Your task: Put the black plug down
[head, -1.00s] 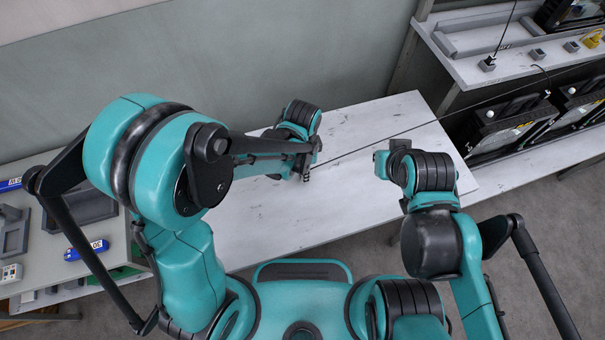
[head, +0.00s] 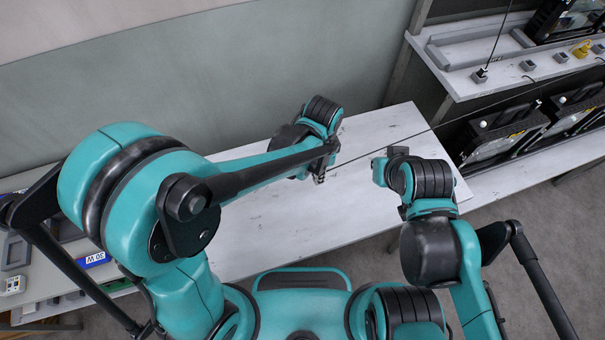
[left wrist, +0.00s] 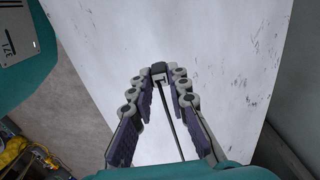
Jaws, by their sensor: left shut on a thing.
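My left gripper (head: 320,178) is over the white table (head: 262,222), near its middle. In the left wrist view the left gripper's fingers (left wrist: 160,75) come together at their tips on the small black plug (left wrist: 159,68). A thin dark cable (left wrist: 173,120) runs back from the plug between the fingers. In the head view the cable (head: 400,137) stretches toward the shelving on the right; the plug is too small to make out there. My right arm's end (head: 385,168) hangs over the table's right part; its fingers cannot be made out.
An upper shelf (head: 455,80) at the right carries small grey sockets (head: 561,56) and a yellow plug (head: 582,48). Floodlight housings (head: 497,137) stand on the lower shelf. A bench (head: 70,298) with a blue-labelled item (head: 90,260) stands at the left. Much of the white table is bare.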

